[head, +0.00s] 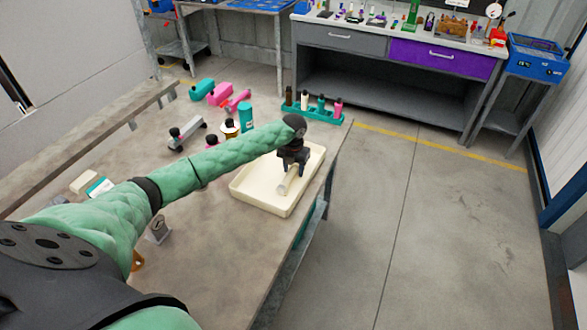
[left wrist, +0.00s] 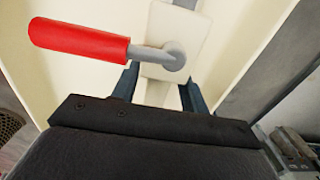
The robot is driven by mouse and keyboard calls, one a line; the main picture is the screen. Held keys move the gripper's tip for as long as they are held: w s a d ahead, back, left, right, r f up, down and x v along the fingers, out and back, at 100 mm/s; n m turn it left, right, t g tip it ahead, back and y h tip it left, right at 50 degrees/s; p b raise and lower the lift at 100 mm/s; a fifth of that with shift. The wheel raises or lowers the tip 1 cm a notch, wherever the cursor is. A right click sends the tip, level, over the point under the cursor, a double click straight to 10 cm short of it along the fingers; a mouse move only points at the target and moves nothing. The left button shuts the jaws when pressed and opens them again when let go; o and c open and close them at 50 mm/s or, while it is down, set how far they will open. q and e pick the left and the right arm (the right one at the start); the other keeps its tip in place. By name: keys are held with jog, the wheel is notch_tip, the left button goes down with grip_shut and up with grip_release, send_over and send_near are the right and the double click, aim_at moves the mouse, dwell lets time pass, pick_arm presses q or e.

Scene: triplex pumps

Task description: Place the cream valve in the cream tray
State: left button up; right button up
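The cream tray (head: 247,201) stands near the right edge of the workbench in the head view. The cream valve (head: 285,186) is inside the tray's outline, under my left gripper (head: 291,165). In the left wrist view, the cream valve (left wrist: 163,35) has a grey pivot and a red lever handle pointing left. The two fingers of my left gripper (left wrist: 158,85) stand on either side of the valve body. I cannot tell whether they press on it, or whether the valve rests on the tray floor. My right gripper is not in view.
A teal rack (head: 312,112) with several bottles stands behind the tray. The floor right of the bench is clear.

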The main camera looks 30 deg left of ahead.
aim_at(294, 168)
pick_arm(q)
jog(key=shift+r, duration=0.1)
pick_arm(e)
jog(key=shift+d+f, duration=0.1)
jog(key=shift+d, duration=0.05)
pick_arm(q)
jog(key=shift+r, duration=0.3)
notch_tip(294, 168, up, 11)
jog(key=b, duration=0.3)
jog(key=shift+r+b, duration=0.2)
jog(key=shift+b, duration=0.2)
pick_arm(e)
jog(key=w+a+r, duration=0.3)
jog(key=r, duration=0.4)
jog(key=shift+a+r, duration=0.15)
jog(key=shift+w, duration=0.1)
